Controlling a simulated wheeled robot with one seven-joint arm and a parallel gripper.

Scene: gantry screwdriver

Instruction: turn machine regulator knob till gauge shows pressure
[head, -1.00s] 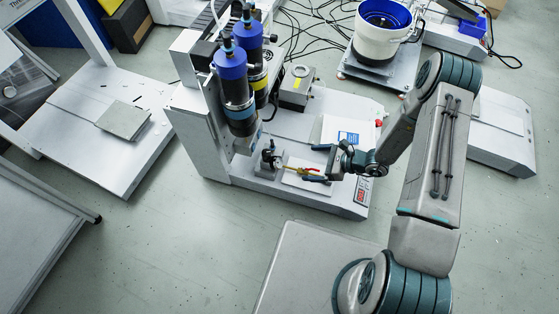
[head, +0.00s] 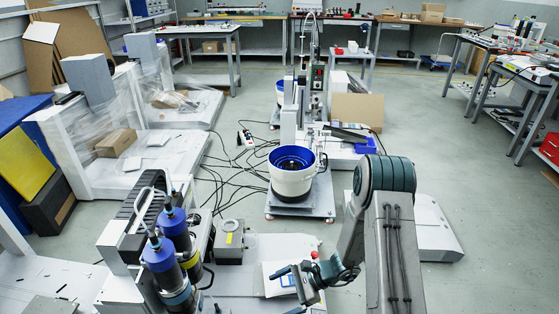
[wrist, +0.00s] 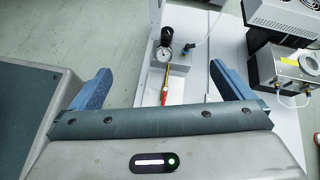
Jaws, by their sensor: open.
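The regulator knob (wrist: 168,34) is black and stands upright on top of the regulator in the wrist view. The round white gauge (wrist: 164,55) sits just below the knob; its needle is too small to read. My gripper (wrist: 160,70) is open and empty, with its blue fingers spread wide on either side of the gauge and knob in the picture, apart from them. In the head view my gripper (head: 293,287) is over the machine's white base (head: 236,284), near the bottom edge. The regulator is not clearly visible there.
A brass valve with a red part (wrist: 166,92) lies just in front of the gauge. Two blue cylinders (head: 160,256) stand on the machine at the left. A box-shaped device (wrist: 298,68) is at the right. A white bowl feeder (head: 292,178) stands behind, with cables on the floor.

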